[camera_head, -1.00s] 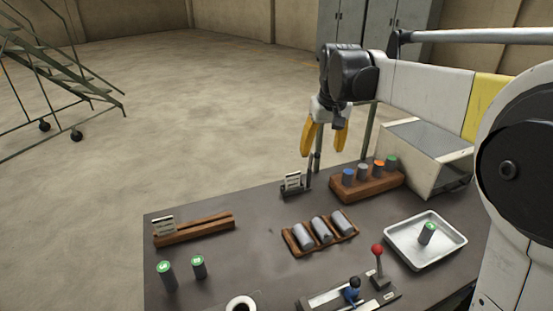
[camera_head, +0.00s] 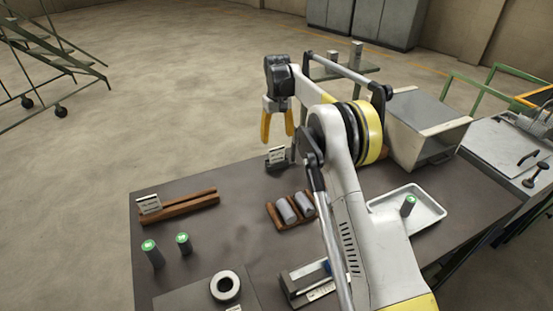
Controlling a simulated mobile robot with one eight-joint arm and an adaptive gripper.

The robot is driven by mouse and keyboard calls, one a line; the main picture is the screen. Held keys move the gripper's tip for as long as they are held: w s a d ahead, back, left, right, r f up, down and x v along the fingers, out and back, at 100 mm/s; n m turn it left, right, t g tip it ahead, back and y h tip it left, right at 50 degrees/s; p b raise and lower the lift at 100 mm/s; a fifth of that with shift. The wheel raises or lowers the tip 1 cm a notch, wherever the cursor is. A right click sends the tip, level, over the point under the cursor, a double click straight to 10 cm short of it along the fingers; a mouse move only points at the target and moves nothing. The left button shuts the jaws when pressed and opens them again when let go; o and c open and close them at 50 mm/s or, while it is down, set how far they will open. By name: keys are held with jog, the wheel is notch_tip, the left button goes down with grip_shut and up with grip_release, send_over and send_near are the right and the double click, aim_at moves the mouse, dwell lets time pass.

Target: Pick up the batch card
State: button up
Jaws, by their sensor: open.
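Two small white printed cards are in view, and I cannot read which is the batch card. One card (camera_head: 149,204) stands at the left end of a wooden rail (camera_head: 190,205) on the table's left side. The other card (camera_head: 277,155) stands in a small dark holder (camera_head: 279,166) near the table's far edge. My gripper (camera_head: 277,138) points down with its yellow fingers apart and empty. In the picture it is just above the card in the dark holder; the gap in depth is unclear.
Two green-topped cylinders (camera_head: 151,252) stand at the left front, near a white ring (camera_head: 225,286). A wooden tray with grey cylinders (camera_head: 286,210) lies mid-table. A white tray (camera_head: 428,224) and a metal box (camera_head: 425,125) are right. The table's left middle is clear.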

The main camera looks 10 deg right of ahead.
aim_at(277, 150)
notch_tip(277, 150, down, 7)
jog(key=shift+r+b, duration=0.2)
jog(key=shift+b, duration=1.05)
jog(key=shift+s+r, duration=0.1)
jog(key=c, duration=0.9)
